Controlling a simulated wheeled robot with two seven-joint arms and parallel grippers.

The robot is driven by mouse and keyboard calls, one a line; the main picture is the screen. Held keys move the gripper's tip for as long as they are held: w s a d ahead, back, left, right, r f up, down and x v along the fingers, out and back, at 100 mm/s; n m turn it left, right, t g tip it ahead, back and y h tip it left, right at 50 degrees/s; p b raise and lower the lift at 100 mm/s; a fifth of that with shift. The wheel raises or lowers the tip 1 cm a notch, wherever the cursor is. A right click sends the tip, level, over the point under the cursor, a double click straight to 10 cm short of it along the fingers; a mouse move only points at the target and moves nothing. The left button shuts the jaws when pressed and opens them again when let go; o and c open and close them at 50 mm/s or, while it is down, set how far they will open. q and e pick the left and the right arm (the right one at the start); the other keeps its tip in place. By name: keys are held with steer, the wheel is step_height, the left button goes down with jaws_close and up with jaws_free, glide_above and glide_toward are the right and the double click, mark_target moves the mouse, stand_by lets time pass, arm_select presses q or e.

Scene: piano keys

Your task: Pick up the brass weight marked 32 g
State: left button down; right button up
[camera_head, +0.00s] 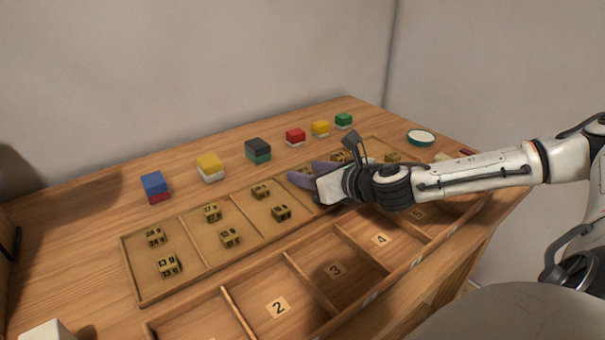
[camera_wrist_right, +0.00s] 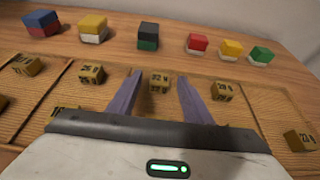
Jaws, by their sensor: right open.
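A small brass weight (camera_wrist_right: 159,82), whose marking looks like 32 g though it is small, sits in a compartment of the shallow wooden tray (camera_head: 150,300). In the right wrist view it lies between the two purple fingers of my right gripper (camera_wrist_right: 160,77), with a gap on each side. In the head view my right gripper (camera_head: 300,171) is open and low over the tray, reaching in from the right, and its hand partly hides the weights there. Other brass weights (camera_wrist_right: 92,74) and (camera_wrist_right: 222,91) stand on either side. My left gripper is not in view.
Several two-coloured blocks stand behind the tray, such as a blue and red one (camera_head: 155,187) and a dark and green one (camera_head: 258,150). A green-rimmed white dish (camera_head: 421,137) is at the far right. Numbered empty compartments (camera_head: 335,270) lie in front.

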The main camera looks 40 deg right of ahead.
steer(key=shift+w+f, duration=0.1)
steer(key=shift+w, duration=0.25)
steer(key=c, duration=1.1)
steer(key=shift+c, duration=0.2)
